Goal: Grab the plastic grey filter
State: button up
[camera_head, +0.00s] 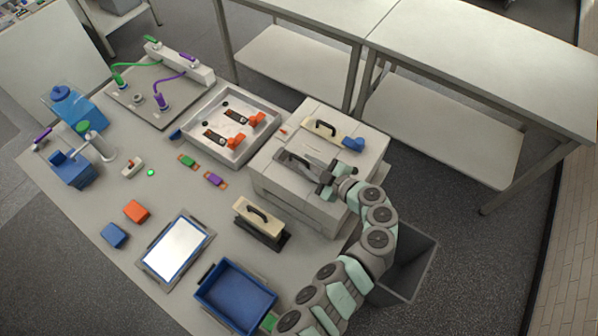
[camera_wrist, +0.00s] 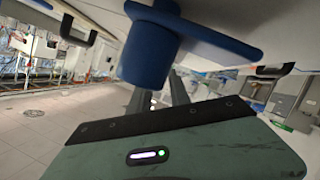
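No thing in view is plainly marked as the plastic grey filter, so I cannot tell which it is. My gripper (camera_head: 312,168) is over the top of the large light-grey box (camera_head: 290,203), close to a dark handle (camera_head: 291,158) on it. Its two fingers look apart with nothing visible between them. In the wrist view the gripper's dark fingers (camera_wrist: 158,98) are partly hidden behind a blue knob (camera_wrist: 150,50), which fills the upper middle. A blue knob (camera_head: 353,143) also shows on the box's top in the head view. A beige block with a black handle (camera_head: 250,211) stands left of the box.
A light tray (camera_head: 213,153) with orange-handled parts lies left of the box. A blue bin (camera_head: 235,295) and a white-screened tablet (camera_head: 174,250) are at the front. An open dark-grey bin (camera_head: 415,262) stands beside the table. Two empty benches (camera_head: 480,70) are at the back.

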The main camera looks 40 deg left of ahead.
aim_at(303, 162)
jog(key=shift+p+x, duration=0.8)
jog(key=shift+x, duration=1.6)
jog(key=shift+s, duration=0.1)
grip_shut()
